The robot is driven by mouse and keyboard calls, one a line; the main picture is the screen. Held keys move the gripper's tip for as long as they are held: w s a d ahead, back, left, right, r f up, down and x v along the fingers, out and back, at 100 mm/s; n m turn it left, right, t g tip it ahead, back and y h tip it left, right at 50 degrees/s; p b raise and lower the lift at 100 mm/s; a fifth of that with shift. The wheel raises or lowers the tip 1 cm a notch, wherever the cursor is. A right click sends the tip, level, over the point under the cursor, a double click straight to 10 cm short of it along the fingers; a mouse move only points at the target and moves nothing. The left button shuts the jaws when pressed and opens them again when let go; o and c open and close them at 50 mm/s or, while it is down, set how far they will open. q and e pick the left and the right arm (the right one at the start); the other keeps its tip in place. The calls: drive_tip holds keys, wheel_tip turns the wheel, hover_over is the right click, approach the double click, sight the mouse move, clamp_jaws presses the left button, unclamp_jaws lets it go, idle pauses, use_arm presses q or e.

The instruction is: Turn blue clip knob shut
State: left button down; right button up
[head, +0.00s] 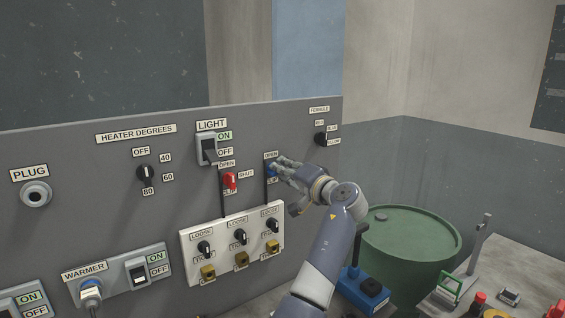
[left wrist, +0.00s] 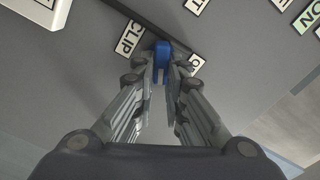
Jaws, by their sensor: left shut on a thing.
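The blue clip knob (head: 271,170) sits on the grey panel between the OPEN label above and the CLIP label below, with a black line running through it. My left gripper (head: 276,168) reaches it from the right and is shut on it. In the left wrist view the blue knob (left wrist: 161,62) lies between the two fingertips of the left gripper (left wrist: 161,72), next to the CLIP label. The fingers hide part of the knob and any SHUT label beside it. My right gripper is in neither view.
A red clip knob (head: 230,181) is left of the blue one. The light switch (head: 208,149) is above it, and a white plate (head: 186,247) with several black knobs is below. A green barrel (head: 410,245) and a cluttered table (head: 520,265) stand at the right.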

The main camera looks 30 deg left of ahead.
use_arm(q)
drive_tip(key=m+p, duration=0.2)
drive_tip(key=m, duration=0.1)
drive_tip(key=m+p, duration=0.1)
drive_tip(key=shift+w+f+m, duration=0.1)
drive_tip(key=shift+f+m, duration=0.2)
drive_tip(key=shift+m, duration=0.1)
drive_tip(key=shift+f, duration=0.1)
drive_tip(key=c, duration=1.6)
unclamp_jaws()
drive_tip(key=shift+c, duration=0.2)
drive_tip(key=shift+d, duration=0.1)
drive_tip(key=v, duration=1.2)
